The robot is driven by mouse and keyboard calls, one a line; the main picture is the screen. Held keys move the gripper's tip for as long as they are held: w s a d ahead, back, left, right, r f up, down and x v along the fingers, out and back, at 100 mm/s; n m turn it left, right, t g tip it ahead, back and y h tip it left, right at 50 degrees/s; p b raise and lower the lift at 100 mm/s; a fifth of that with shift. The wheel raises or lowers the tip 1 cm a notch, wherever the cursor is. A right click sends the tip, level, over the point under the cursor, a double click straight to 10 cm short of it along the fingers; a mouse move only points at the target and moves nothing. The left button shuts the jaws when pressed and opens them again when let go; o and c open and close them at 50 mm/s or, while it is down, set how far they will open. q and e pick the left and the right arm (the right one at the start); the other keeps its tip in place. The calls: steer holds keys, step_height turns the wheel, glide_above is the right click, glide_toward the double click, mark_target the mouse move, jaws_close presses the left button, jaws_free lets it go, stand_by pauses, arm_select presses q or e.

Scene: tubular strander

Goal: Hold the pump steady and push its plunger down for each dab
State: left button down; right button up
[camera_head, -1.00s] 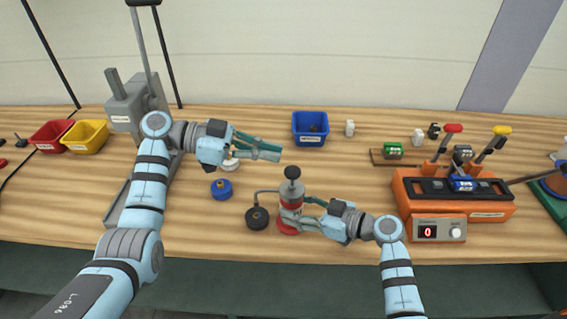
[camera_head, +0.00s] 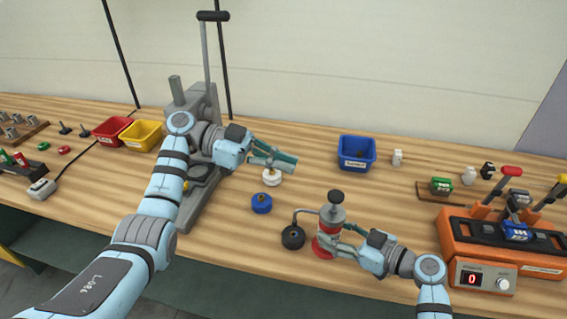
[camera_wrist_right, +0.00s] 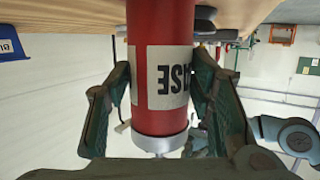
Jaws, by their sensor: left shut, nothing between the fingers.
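The pump is a red cylinder (camera_head: 324,246) with a grey upper part, a black plunger knob (camera_head: 336,196) and a bent side spout ending over or at a round dark cup (camera_head: 293,237). It stands upright on the bench. My right gripper (camera_head: 330,243) is closed around its red body from the right. In the right wrist view its fingers flank the red body (camera_wrist_right: 160,32) and its white label, seen upside down. My left gripper (camera_head: 289,161) is shut and empty, up and left of the plunger knob and apart from it.
A white round piece (camera_head: 272,177) and a blue one (camera_head: 261,204) lie left of the pump. A blue bin (camera_head: 357,153) stands behind. An orange machine (camera_head: 488,245) stands at right, a grey lever press (camera_head: 196,110) at left. Red (camera_head: 112,130) and yellow (camera_head: 141,136) bins are farther left.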

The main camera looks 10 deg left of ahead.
steer(key=o, duration=0.5)
steer(key=shift+c, duration=0.2)
